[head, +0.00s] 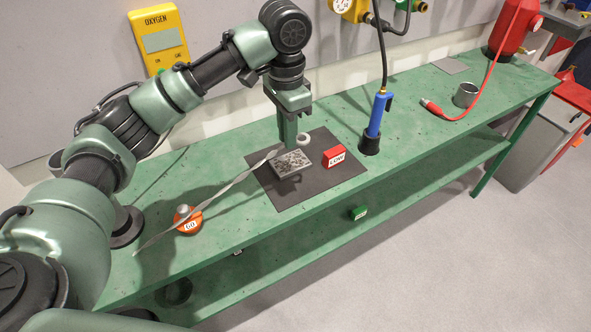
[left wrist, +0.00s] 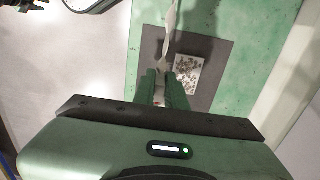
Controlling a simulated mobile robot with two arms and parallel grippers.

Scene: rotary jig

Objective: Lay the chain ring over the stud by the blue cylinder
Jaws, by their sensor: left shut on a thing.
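The strip runs to the lower left across the bench, and shows above the fingers in the left wrist view (left wrist: 171,20). A small white ring (head: 303,140) shows just right of the fingertips; I cannot tell whether it is joined to the strip. The blue cylinder (head: 377,114) stands upright in a black base to the right of the mat. I cannot make out a stud beside it. My right gripper is not in view.
A speckled grey block (head: 292,164) and a red labelled block (head: 334,156) are on the mat. An orange knob (head: 187,220) sits left. A metal cup (head: 466,95) and red hose (head: 480,95) are at right. A green block (head: 358,212) is on the lower shelf.

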